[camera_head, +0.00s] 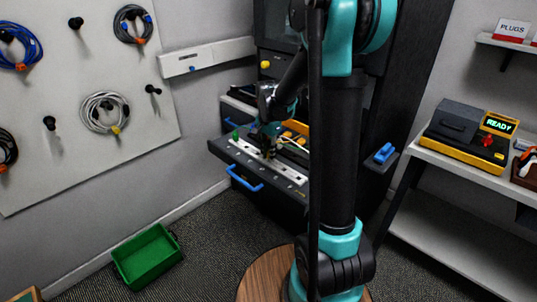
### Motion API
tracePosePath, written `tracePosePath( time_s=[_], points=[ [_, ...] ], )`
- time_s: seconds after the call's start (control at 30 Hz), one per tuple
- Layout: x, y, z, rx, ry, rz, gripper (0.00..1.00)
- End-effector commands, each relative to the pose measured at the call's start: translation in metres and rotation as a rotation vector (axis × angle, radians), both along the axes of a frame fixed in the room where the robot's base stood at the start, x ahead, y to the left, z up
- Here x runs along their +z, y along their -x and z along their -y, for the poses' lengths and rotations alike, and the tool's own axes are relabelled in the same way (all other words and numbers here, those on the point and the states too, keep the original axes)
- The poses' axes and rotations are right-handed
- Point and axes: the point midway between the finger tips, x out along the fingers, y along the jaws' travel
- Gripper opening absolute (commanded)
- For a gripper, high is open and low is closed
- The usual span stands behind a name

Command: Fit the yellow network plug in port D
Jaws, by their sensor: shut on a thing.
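My gripper (267,148) points down over the pale port strip (243,148) on the dark pulled-out shelf, in the middle of the head view. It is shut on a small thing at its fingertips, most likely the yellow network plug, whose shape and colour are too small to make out. The fingertips are close to the strip; I cannot tell whether the held thing touches it or sits in a port. Small dark openings show along the strip, but their letters cannot be read, so port D cannot be picked out.
The shelf has a blue handle (245,178) in front and a green knob (235,135) at its left. Orange-yellow parts (296,127) lie behind my gripper. Coiled cables hang on the white wall board (60,90). A green bin (147,257) stands on the floor. A tester reading READY (465,135) stands at right.

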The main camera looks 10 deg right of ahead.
Motion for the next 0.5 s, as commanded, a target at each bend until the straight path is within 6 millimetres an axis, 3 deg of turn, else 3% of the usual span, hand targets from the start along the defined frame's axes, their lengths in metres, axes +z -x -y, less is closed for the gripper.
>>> tracePosePath(
  time_s=[0.5],
  points=[
    [-0.0077,0.0001,0.0001,0.000,0.000,0.000,0.00]
  ],
)
